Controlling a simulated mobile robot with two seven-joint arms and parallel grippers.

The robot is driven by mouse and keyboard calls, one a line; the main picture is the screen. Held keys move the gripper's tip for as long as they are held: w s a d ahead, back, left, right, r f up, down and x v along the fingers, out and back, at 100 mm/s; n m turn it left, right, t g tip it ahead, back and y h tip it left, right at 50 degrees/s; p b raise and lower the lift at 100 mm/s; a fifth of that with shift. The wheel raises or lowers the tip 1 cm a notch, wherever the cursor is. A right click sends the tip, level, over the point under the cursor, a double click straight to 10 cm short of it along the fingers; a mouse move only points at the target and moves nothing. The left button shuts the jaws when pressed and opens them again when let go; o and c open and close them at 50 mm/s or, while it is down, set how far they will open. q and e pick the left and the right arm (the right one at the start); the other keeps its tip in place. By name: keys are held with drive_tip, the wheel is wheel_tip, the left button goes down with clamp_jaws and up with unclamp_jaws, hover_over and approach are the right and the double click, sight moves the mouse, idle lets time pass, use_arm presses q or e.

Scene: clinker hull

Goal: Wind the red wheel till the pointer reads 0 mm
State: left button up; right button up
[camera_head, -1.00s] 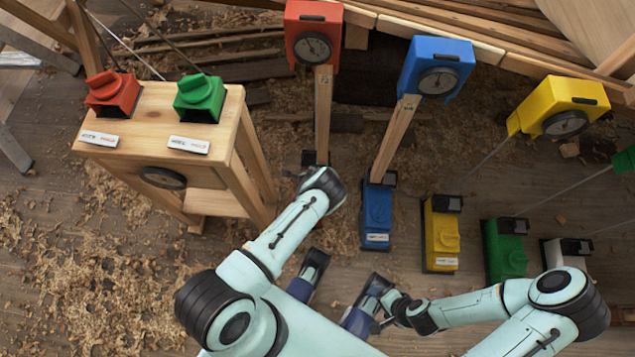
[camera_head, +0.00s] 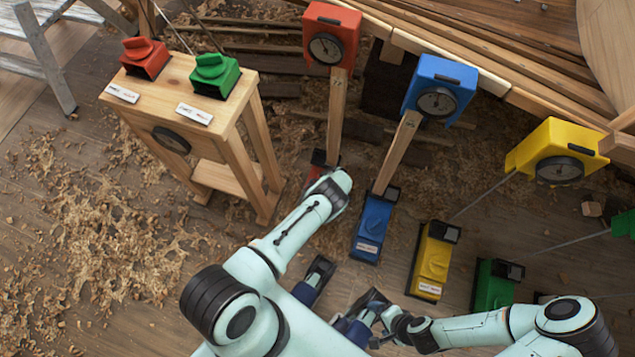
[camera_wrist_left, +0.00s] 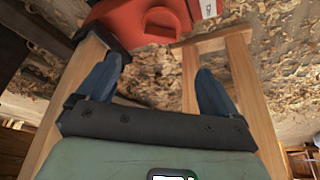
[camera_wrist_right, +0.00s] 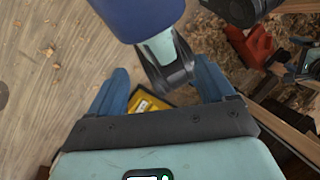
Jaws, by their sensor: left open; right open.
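A red block with a raised knob (camera_head: 145,57) sits on the left of the wooden stand (camera_head: 190,98). A dark round dial (camera_head: 171,140) is on the stand's front. A red gauge box (camera_head: 330,35) with a dial (camera_head: 326,48) tops a post; a red part at its foot (camera_head: 318,165) is partly hidden by my left arm. The pointer readings are too small to tell. In the left wrist view a red part (camera_wrist_left: 145,22) lies beyond my open, empty left gripper (camera_wrist_left: 158,75); I cannot tell which it is.
A green knob block (camera_head: 214,75) stands beside the red one. Blue (camera_head: 438,88) and yellow (camera_head: 560,150) gauge boxes stand rightward. Blue (camera_head: 371,228), yellow (camera_head: 433,262) and green (camera_head: 494,285) floor blocks lie near my right arm. The floor at left is open, with shavings.

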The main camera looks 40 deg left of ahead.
use_arm(q)
drive_tip(key=b+x, duration=0.8)
drive_tip(key=x, duration=0.5)
drive_tip(key=shift+s+d+b, duration=0.1)
drive_tip(key=shift+b, duration=0.25)
drive_tip(key=shift+f, duration=0.15)
use_arm(e)
drive_tip(key=w+d+f+t+h, duration=0.1)
drive_tip(key=w+d+f+t, duration=0.2)
drive_tip(key=w+f, duration=0.7)
drive_tip(key=shift+w+d+m+t+h, duration=0.35)
drive_tip(key=shift+w+d, duration=0.2)
drive_tip(key=shift+d, duration=0.6)
drive_tip(key=shift+f, duration=0.1)
use_arm(q)
drive_tip(key=c, duration=1)
